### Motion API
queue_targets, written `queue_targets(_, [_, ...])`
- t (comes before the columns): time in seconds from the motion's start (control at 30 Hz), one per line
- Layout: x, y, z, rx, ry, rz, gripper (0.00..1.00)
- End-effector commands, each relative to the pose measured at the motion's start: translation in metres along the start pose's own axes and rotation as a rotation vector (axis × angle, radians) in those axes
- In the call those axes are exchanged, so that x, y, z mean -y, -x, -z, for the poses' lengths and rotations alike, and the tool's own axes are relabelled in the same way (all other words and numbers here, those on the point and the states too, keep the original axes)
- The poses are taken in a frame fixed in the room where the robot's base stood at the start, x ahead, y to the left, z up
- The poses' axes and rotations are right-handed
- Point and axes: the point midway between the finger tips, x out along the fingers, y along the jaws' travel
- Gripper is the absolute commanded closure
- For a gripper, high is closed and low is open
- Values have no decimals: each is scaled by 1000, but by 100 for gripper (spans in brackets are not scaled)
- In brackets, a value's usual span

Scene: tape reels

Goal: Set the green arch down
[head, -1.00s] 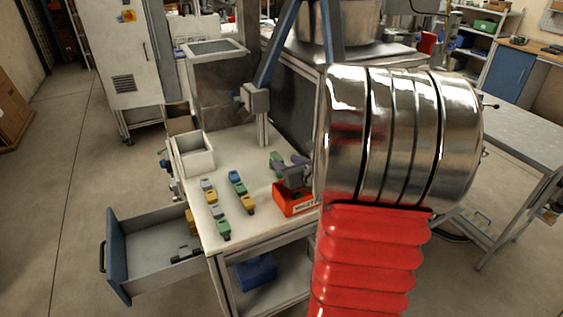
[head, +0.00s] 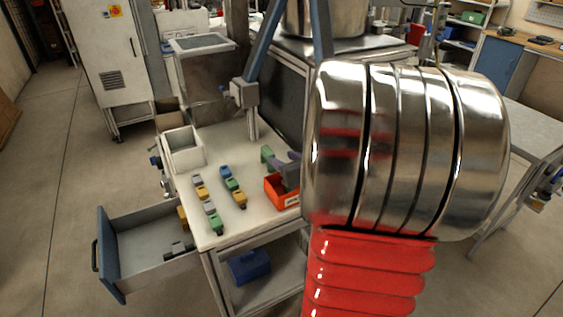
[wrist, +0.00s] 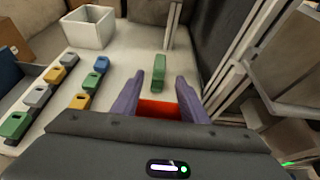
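The green arch (wrist: 159,72) shows in the wrist view as a narrow green piece ahead of my gripper, over the white table top (wrist: 125,65). My gripper (wrist: 160,78) has two purple fingers spread apart, with a visible gap on each side of the arch. In the head view the arch (head: 267,157) is beside the purple fingers (head: 284,165), at the back of the red bin. My arm hides part of the gripper there. I cannot tell from these views whether the arch fully rests on the table.
The red bin (head: 283,191) sits under and close to my gripper. Two rows of coloured blocks (head: 232,187) stand to the left. A white open box (head: 183,150) is at the back left. A drawer (head: 140,252) hangs open at the left. A post (head: 252,120) rises behind.

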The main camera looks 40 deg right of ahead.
Motion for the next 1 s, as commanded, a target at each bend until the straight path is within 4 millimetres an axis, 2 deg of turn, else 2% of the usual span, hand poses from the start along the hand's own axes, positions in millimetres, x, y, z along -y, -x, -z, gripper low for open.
queue_targets(0.23, [-5, 0, -2, 0, 18, -12, 60])
queue_targets(0.37, [-32, 0, -10, 0, 114, -75, 60])
queue_targets(0.47, [-71, 4, -19, 1, 259, -166, 60])
queue_targets(0.53, [-105, 9, -25, 4, 390, -245, 60])
queue_targets(0.7, [-184, 33, -27, 24, 732, -444, 60])
queue_targets(0.9, [-256, 73, -16, 68, 1138, -653, 60])
queue_targets(1.0, [-283, 95, -7, 96, 1343, -748, 60])
